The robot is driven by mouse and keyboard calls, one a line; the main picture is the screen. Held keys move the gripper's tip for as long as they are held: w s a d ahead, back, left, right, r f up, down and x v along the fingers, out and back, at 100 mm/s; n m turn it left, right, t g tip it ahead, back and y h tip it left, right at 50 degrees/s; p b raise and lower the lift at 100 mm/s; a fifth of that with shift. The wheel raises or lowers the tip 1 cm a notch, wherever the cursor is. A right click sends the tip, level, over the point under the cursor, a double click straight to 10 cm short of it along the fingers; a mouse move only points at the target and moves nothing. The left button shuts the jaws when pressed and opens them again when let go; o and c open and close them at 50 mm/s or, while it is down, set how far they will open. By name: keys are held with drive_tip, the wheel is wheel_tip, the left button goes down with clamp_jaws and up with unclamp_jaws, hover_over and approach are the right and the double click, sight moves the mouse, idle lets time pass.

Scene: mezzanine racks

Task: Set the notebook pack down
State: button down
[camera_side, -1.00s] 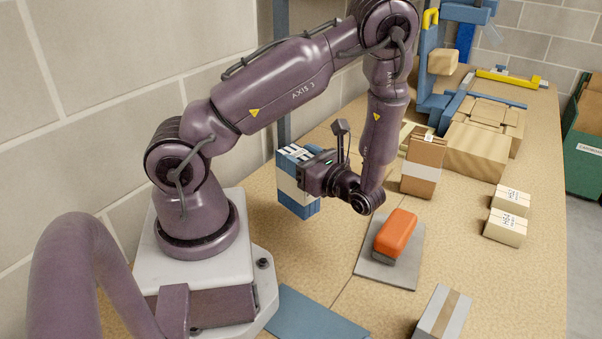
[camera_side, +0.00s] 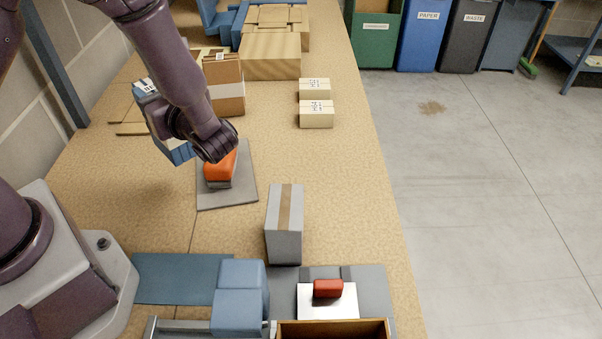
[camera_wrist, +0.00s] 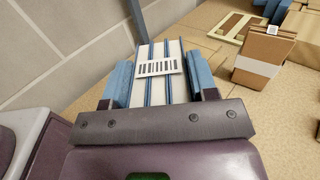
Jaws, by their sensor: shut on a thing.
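The notebook pack (camera_side: 179,153) is a stack of blue-covered notebooks with a pale band and a white barcode label. In the wrist view the pack (camera_wrist: 157,68) sits straight ahead between the jaws. My gripper (camera_wrist: 160,88) is shut on it. In the side view my own arm hides most of the gripper and part of the pack. The pack is on the wall side of the bench, left of the orange-handled block (camera_side: 221,163). I cannot tell whether its underside touches the bench.
A brown carton with a white band (camera_side: 225,88) stands close behind the pack. A grey taped box (camera_side: 285,225) and two small labelled boxes (camera_side: 316,114) are to the right. A blue mat (camera_side: 180,277) lies in front. Bare bench (camera_side: 135,210) shows left of the orange block.

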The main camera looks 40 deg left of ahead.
drive_tip(key=w+d+r+m+t+h, duration=0.1)
drive_tip(key=w+d+m+t+h, duration=0.1)
drive_tip(key=w+d+m+t, duration=0.35)
drive_tip(key=w+d+r+m+t+h, duration=0.25)
drive_tip(key=d+t, duration=0.35)
drive_tip(key=d, duration=0.5)
drive_tip(key=w+d+f, duration=0.4)
drive_tip(key=w+f, duration=0.9)
drive_tip(key=w, duration=0.2)
drive_tip(key=shift+f+m+t+h, duration=0.3)
drive_tip(key=shift+f+t+h, duration=0.05)
drive_tip(key=shift+f, duration=0.15)
drive_tip(key=shift+c, duration=2)
unclamp_jaws()
drive_tip(key=shift+a+f, duration=0.1)
